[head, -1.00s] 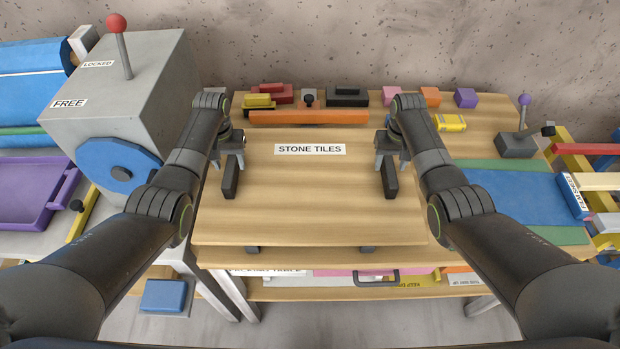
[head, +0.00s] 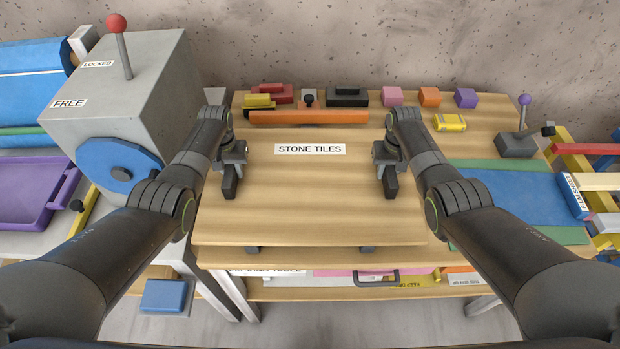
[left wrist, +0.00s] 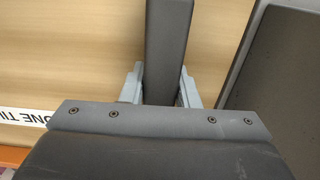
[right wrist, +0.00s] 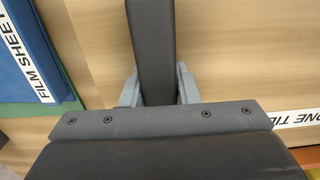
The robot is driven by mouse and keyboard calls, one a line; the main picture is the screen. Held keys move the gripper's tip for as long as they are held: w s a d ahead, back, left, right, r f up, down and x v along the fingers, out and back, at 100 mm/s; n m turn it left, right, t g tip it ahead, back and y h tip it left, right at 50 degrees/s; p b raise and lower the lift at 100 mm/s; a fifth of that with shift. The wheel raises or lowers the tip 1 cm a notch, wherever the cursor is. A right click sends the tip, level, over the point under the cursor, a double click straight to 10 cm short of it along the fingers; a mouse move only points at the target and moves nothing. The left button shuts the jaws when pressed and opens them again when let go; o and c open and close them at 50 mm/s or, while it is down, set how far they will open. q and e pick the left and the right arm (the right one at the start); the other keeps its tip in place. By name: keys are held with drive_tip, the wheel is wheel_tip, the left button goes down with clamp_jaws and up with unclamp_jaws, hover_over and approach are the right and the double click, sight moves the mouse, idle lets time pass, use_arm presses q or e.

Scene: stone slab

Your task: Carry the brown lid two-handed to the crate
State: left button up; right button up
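The brown lid (head: 310,205) is a wide wooden panel labelled STONE TILES, lying flat in the middle of the head view. A dark bar handle stands on each side of it, the left one (left wrist: 168,40) and the right one (right wrist: 151,40). My left gripper (head: 231,172) is down at the left handle, one finger on each side of it. My right gripper (head: 389,172) straddles the right handle likewise. The fingers are close to the handle sides in both wrist views; whether they press on them is hard to tell. The task's crate is not clearly identifiable.
An orange bar (head: 308,117) and several small blocks lie behind the lid. A grey machine (head: 130,85) with a blue disc stands at left, beside a purple tray (head: 30,195). A blue sheet (head: 510,198), a purple-knobbed lever (head: 516,143) and a colored rack (head: 590,165) are at right.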

use_arm(q)
clamp_jaws()
use_arm(e)
clamp_jaws()
idle(0.6)
use_arm(q)
drive_tip(key=shift+w+r, duration=0.15)
drive_tip(key=shift+r, duration=0.05)
use_arm(e)
drive_tip(key=shift+w+r, duration=0.15)
